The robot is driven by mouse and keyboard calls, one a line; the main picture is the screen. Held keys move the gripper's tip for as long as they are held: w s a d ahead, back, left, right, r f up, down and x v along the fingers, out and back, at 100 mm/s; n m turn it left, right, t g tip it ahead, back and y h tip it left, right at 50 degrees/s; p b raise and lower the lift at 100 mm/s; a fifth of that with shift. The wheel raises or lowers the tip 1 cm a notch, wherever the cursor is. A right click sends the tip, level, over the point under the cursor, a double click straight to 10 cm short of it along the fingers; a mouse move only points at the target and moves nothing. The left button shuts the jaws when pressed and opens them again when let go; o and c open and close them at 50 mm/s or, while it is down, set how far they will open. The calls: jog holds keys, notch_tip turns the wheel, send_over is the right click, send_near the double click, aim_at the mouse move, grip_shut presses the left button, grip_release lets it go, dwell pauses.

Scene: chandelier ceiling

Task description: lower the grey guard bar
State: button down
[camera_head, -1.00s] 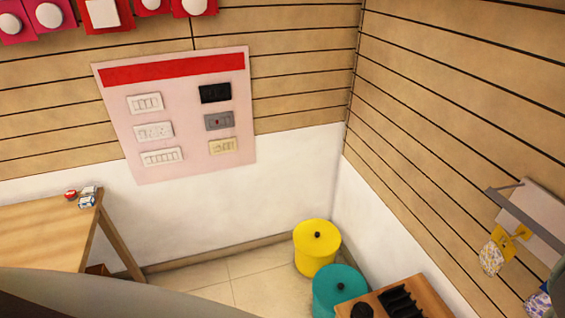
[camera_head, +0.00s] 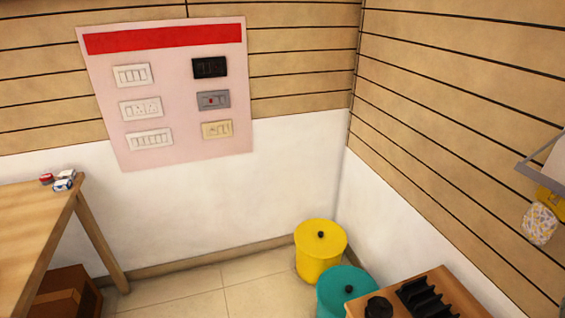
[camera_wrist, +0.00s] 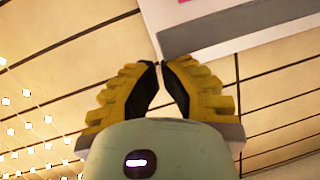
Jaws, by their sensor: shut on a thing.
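The grey guard bar (camera_head: 535,177) shows at the right edge of the head view, standing out from the slatted wall; its right part is cut off.
A wooden table (camera_head: 35,215) with small toy cars (camera_head: 63,181) stands at left. A yellow bin (camera_head: 318,258), a teal bin (camera_head: 340,290) and a wooden stand (camera_head: 450,290) with dark items are at lower right. A switch panel (camera_head: 175,90) hangs on the back wall.

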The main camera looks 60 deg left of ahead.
jog(key=f+t+b, duration=0.1)
jog(key=b, duration=0.3)
jog(key=w+f+t+b, duration=0.1)
jog(key=f+b, duration=0.1)
jog(key=b, duration=0.3)
jog(key=shift+w+d+f+t, duration=0.1)
jog(key=shift+d+f+t, duration=0.05)
jog(key=shift+t, duration=0.15)
